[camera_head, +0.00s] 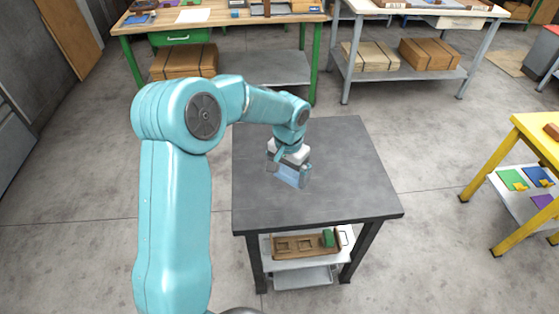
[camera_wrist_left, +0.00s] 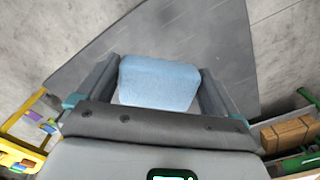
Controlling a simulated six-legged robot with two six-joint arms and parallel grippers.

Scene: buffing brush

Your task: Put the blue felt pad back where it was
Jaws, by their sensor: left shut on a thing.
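The blue felt pad (camera_head: 288,177) is held between the fingers of my left gripper (camera_head: 290,170), over the dark grey table (camera_head: 345,180). In the left wrist view the pad (camera_wrist_left: 158,84) is a light blue block with a finger on each side, and the grey tabletop (camera_wrist_left: 185,35) lies beyond it. I cannot tell for sure whether the pad touches the tabletop. My right gripper is not in view.
A wooden holder (camera_head: 290,246) with square recesses and a green block (camera_head: 328,238) sits on the shelf under the table. A green-legged bench (camera_head: 222,18) stands behind, a yellow table (camera_head: 545,140) at the right. The tabletop around the gripper is bare.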

